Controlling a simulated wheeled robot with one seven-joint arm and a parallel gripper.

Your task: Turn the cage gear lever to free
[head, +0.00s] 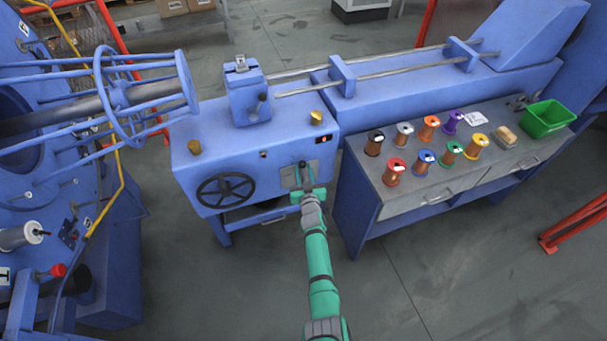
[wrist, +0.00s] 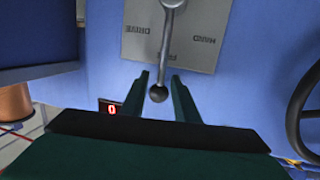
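The cage gear lever (wrist: 166,50) is a grey rod with a dark ball knob. It sits on a grey plate (wrist: 205,50) marked DRIVE, HAND and, partly hidden behind the rod, FREE. In the wrist view the lettering is upside down, and the rod runs down across the FREE mark, leaning slightly to the DRIVE side; its exact setting is hard to tell. My gripper (wrist: 160,84) is open, with one dark green finger on each side of the knob and gaps showing. In the head view my gripper (head: 306,189) is at the plate, just below the knob (head: 302,164).
The blue machine housing carries a black handwheel (head: 226,190) left of the plate and a small red display (head: 324,139) above right. A blue bench (head: 400,207) with several wire spools and a green bin (head: 546,119) stands at right. Floor is clear in front.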

